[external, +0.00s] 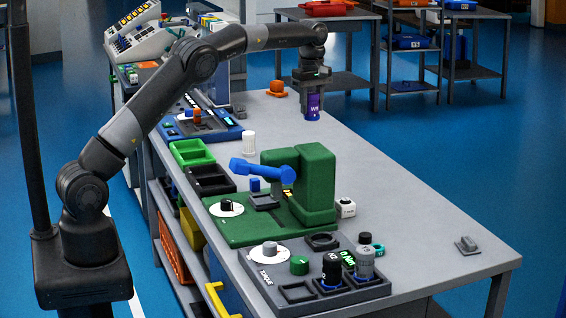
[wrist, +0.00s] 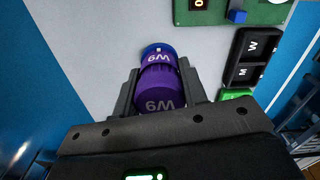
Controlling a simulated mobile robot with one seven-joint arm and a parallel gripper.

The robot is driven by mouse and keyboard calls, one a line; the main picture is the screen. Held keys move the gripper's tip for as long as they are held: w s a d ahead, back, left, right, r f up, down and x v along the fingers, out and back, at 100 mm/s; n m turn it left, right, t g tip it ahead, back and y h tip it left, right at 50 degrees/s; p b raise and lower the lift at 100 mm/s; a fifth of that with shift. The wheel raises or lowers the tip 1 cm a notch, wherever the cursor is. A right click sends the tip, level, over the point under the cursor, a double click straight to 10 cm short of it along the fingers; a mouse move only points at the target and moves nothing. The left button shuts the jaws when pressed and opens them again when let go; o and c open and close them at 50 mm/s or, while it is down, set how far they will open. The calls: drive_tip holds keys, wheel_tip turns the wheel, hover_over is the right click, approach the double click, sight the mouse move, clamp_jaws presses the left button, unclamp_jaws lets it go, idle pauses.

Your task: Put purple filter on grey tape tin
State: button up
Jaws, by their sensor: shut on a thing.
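My gripper (external: 312,88) is at the far end of the grey table, pointing down. It is shut on the purple filter (external: 312,107), a purple cylinder with white lettering. The filter is upright, at or just above the tabletop. In the wrist view the purple filter (wrist: 160,90) sits between both fingers, with white lettering in two places and a blue rim at its far end. A small grey piece (external: 467,244) lies alone near the table's right edge. I cannot tell whether it is the grey tape tin.
An orange piece (external: 276,89) lies left of the gripper on the table (external: 400,205). A white cylinder (external: 249,143), green and black trays, a green press (external: 310,185) with a blue lever, and a dark torque panel (external: 295,292) stand nearer. The table's right side is mostly clear.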

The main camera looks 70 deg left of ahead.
sight(312, 117)
drive_tip(key=f, duration=0.3)
drive_tip(key=shift+d+f, duration=0.25)
drive_tip(key=shift+f, duration=0.15)
drive_tip(key=shift+a+f, duration=0.15)
drive_tip(key=shift+f, duration=0.2)
drive_tip(key=a+f, duration=0.2)
drive_tip(key=a, duration=0.1)
drive_tip(key=w+a+f, duration=0.1)
drive_tip(key=a+f, duration=0.1)
drive_tip(key=a, duration=0.2)
drive_tip(key=a+f, duration=0.3)
drive_tip(key=a, duration=0.1)
drive_tip(key=shift+w+a, duration=0.1)
drive_tip(key=shift+w, duration=0.2)
drive_tip(key=shift+f, duration=2)
drive_tip(key=shift+f, duration=0.15)
drive_tip(key=o, duration=1)
